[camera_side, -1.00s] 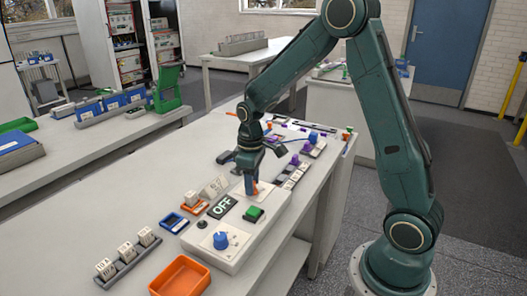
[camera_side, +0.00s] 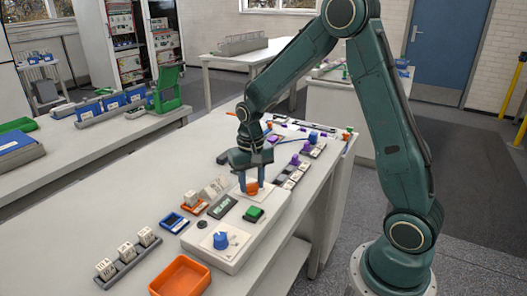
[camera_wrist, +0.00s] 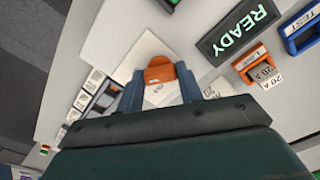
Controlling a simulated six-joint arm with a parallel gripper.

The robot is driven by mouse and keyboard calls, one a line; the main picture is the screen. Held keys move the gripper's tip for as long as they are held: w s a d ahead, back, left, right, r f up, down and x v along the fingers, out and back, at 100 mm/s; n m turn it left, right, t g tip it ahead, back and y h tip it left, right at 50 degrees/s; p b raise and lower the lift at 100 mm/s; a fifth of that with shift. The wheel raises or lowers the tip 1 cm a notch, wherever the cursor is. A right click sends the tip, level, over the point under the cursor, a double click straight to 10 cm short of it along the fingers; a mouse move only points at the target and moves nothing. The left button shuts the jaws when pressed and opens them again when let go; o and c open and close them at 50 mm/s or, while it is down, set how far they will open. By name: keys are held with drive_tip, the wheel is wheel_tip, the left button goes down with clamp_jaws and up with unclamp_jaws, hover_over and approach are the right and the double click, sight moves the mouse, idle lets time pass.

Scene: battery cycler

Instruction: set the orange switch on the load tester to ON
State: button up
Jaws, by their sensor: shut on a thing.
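The load tester (camera_side: 228,258) is a pale box on the bench with a blue knob (camera_side: 221,240), a green button (camera_side: 253,213) and a small display (camera_side: 222,207). In the wrist view the display (camera_wrist: 237,33) reads READY. The orange switch (camera_side: 252,188) stands on a white plate at the tester's far end. My gripper (camera_side: 251,187) is above it with its fingers down around it. In the wrist view the orange switch (camera_wrist: 160,72) sits between the two blue fingers of my gripper (camera_wrist: 160,85), which are shut on it. The switch's lower part is partly hidden.
An orange tray (camera_side: 180,276) and a grey rack of white blocks (camera_side: 128,258) are at the near left of the bench. Small orange and blue holders (camera_side: 174,222) stand beside the tester. Racks and purple-topped parts (camera_side: 295,160) lie beyond my gripper.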

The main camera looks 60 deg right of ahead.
sight(252, 184)
drive_tip(key=shift+r+m, duration=0.1)
drive_tip(key=shift+m, duration=0.4)
drive_tip(key=o, duration=1)
wheel_tip(252, 184, up, 14)
drive_tip(key=shift+f, duration=0.1)
idle(0.5)
drive_tip(key=s+a+r+n+t, duration=0.1)
drive_tip(key=s+a+n+t, duration=0.1)
drive_tip(key=s, duration=0.5)
drive_tip(key=s+a+r+n+t, duration=0.1)
drive_tip(key=s+a+r+n, duration=0.1)
drive_tip(key=s, duration=0.5)
drive_tip(key=s+a+r+n+t, duration=0.1)
drive_tip(key=s+a+n+t, duration=0.1)
drive_tip(key=s+a+n, duration=0.2)
drive_tip(key=shift+s+r+t, duration=0.15)
drive_tip(key=shift+s+t, duration=0.15)
drive_tip(key=shift+s, duration=1.25)
